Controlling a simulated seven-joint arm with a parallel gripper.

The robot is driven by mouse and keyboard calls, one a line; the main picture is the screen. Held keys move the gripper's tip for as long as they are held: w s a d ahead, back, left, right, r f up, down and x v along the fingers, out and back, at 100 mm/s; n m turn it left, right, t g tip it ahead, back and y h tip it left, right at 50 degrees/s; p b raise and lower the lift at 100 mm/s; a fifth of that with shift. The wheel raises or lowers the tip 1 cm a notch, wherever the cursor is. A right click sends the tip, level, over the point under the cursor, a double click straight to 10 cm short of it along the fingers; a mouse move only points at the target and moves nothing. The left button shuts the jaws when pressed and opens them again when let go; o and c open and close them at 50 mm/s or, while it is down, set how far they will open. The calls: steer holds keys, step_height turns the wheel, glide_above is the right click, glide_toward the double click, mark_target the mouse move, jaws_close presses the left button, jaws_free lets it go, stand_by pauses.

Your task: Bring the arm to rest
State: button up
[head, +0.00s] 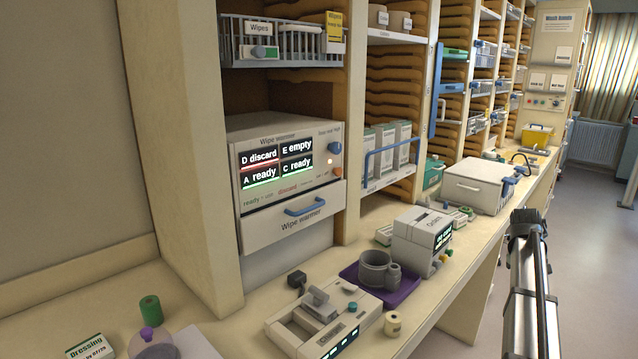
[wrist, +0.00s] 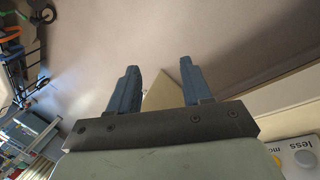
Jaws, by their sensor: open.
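My gripper (wrist: 158,72) shows in the wrist view with its two blue-grey fingers spread apart. No object is held between them. A beige panel edge shows behind the gap between the fingers, and I cannot tell how far away it is. In the head view, silver links of my arm stand upright at the right, over the floor beside the counter's front edge. I cannot make out the gripper's fingers in that view.
Shelves rise behind. Open floor (head: 590,265) lies at the right.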

steer(key=s+a+f+g+y, duration=0.1)
steer(key=s+a+f, duration=0.3)
steer(key=a+f, duration=0.65)
steer(key=s+a+f+g+y, duration=0.1)
steer(key=s+a+f, duration=0.4)
steer(key=f, duration=1)
steer(key=s+a+f+g+y, duration=0.1)
steer(key=s+a+f, duration=0.3)
steer(key=a+f, duration=0.7)
steer(key=s+a+f+g, duration=0.1)
steer(key=s+a+f, duration=0.4)
steer(key=s, duration=0.6)
steer(key=s+a+f+m+g, duration=0.1)
steer(key=s+a+f, duration=0.4)
steer(key=s, duration=0.6)
steer(key=s+a+f+g, duration=0.2)
steer(key=s+a+f, duration=0.4)
steer(key=s, duration=0.5)
steer(key=shift+s+f, duration=0.15)
steer(key=shift+f, duration=0.6)
